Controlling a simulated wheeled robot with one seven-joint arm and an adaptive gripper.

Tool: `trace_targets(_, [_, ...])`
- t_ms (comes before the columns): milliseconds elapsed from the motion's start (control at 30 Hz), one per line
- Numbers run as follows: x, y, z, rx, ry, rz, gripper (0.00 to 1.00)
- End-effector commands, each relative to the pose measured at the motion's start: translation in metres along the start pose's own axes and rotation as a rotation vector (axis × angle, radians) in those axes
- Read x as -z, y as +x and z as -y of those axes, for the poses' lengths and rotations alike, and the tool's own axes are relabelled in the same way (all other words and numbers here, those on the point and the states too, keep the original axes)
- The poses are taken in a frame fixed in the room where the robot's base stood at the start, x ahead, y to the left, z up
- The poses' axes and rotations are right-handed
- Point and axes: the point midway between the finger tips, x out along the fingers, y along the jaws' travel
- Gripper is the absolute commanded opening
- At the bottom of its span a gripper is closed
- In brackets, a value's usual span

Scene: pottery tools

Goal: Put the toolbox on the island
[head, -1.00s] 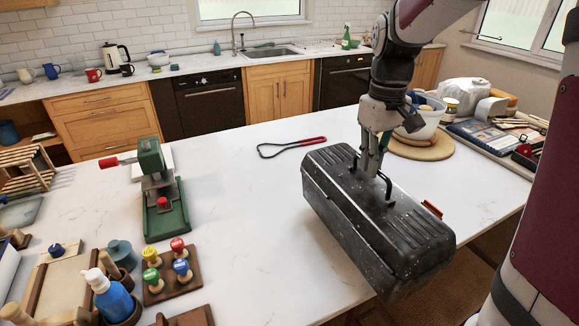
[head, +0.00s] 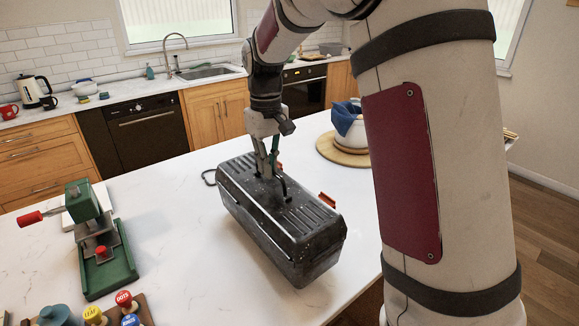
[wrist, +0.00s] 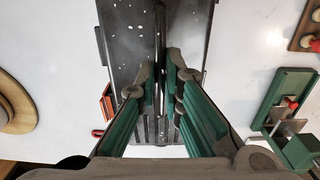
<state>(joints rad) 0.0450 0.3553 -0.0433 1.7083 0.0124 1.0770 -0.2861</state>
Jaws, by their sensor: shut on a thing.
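The toolbox (head: 293,225) is a long black speckled case with a ribbed lid and a top handle. My gripper (head: 267,176) is shut on its handle, above the middle of the lid. In the wrist view, the toolbox (wrist: 130,42) lies below my gripper (wrist: 162,88), with the handle bar between the two fingers. The island (head: 185,262) is a white marbled counter, and the toolbox is over its surface near the front edge. I cannot tell whether its underside touches the counter.
A green press (head: 105,260) stands to the left of the toolbox, with colored stamps (head: 124,299) in front of it. A bowl (head: 352,130) on a round wooden board (head: 340,152) is behind right. An orange-red object (head: 327,200) lies beside the toolbox. The counter between press and toolbox is clear.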

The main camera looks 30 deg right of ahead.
Motion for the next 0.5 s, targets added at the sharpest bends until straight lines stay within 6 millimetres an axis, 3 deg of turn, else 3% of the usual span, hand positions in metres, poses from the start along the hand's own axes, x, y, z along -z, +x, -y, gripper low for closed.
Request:
trace_targets(200, [0.033,0.001,0.016,-0.001,-0.001,-0.005,0.00])
trace_targets(500, [0.046,0.003,0.022,-0.001,0.000,-0.004,0.00])
